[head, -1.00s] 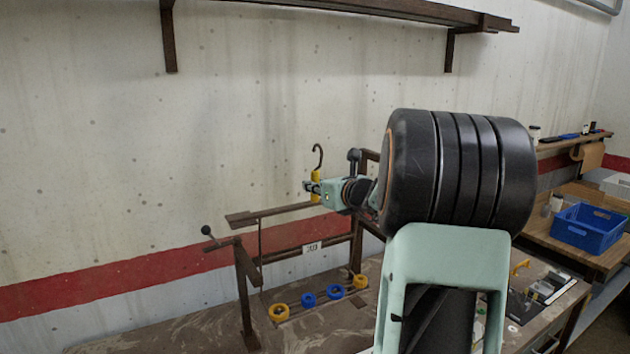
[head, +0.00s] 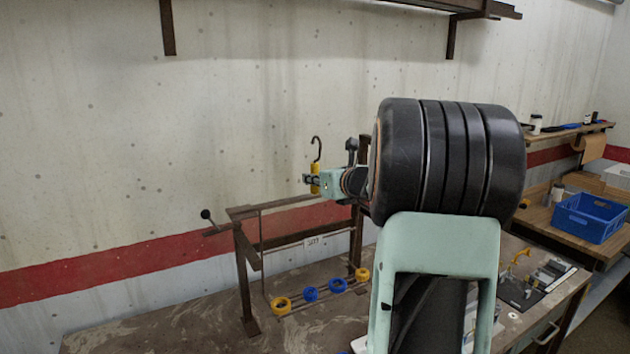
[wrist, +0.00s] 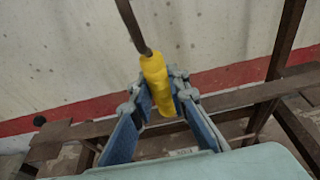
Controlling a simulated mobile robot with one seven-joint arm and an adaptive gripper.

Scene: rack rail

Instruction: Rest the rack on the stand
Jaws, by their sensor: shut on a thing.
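My gripper (head: 312,181) is shut on the yellow grip (head: 315,172) below a dark hook; the grip also shows between the fingers in the wrist view (wrist: 157,85). The rack's brown top bar (head: 275,206) runs left from below the grip. The brown stand (head: 244,285) has an upright at each side and a lower crossbar. The bar's left end overlaps the stand's left top; I cannot tell whether they touch. My arm hides the right part.
A black-knobbed peg (head: 206,214) sticks out at the stand's left. The workbench (head: 150,335) is bare at left front. A dark tray (head: 540,285) with small parts is at right. A blue crate (head: 590,218) sits on the far bench. A shelf (head: 430,8) hangs above on the wall.

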